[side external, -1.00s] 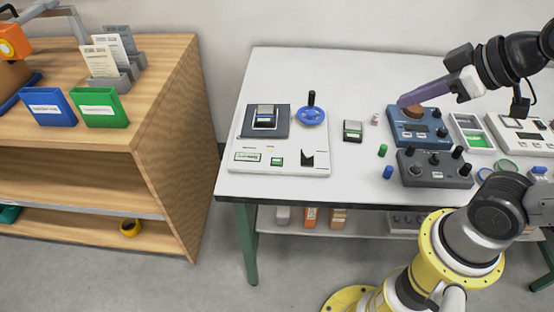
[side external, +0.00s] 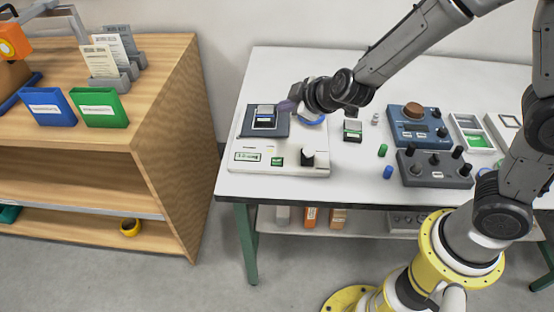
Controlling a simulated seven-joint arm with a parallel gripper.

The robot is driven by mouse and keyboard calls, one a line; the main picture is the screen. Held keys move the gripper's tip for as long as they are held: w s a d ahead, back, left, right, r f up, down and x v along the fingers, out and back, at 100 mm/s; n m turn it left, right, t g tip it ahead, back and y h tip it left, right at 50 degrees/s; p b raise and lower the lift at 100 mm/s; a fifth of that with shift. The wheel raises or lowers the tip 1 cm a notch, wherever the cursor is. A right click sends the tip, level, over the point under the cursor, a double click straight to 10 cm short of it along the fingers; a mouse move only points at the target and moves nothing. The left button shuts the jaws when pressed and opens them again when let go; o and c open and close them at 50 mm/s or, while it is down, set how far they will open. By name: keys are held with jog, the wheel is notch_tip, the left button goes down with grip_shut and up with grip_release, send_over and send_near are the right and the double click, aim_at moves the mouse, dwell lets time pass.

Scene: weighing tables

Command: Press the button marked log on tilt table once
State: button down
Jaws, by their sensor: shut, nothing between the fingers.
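The tilt table (side external: 240,168) appears to be the white device at the left end of the bench. It has a dark blue platform (side external: 248,131) with a small block (side external: 265,116) on it, a display (side external: 247,157) and a blue handwheel (side external: 317,120). A small green button (side external: 277,161) sits on its front edge; its marking is too small to read. My gripper (side external: 285,105), purple at its tip, is shut and empty. In the picture it lies at the platform's right edge, behind the green button. I cannot tell the gripper's height.
A small green-topped device (side external: 352,131) stands right of the tilt table. Green (side external: 382,150) and blue (side external: 388,171) cylinders lie nearby. A blue instrument (side external: 412,140) and a grey knobbed box (side external: 432,172) are further right. A wooden shelf (side external: 165,110) stands left of the bench.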

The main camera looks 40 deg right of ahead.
aim_at(281, 162)
jog(key=shift+n+g, duration=0.4)
jog(key=f, duration=0.1)
jog(key=a+f, duration=0.1)
jog(key=s+a+f, duration=0.1)
jog(key=f, duration=0.1)
jog(key=shift+a, duration=0.1)
jog(key=shift+f, duration=4.35)
jog(key=shift+f, duration=0.1)
jog(key=shift+f, duration=0.35)
jog(key=shift+f, duration=0.4)
jog(key=shift+r, duration=0.8)
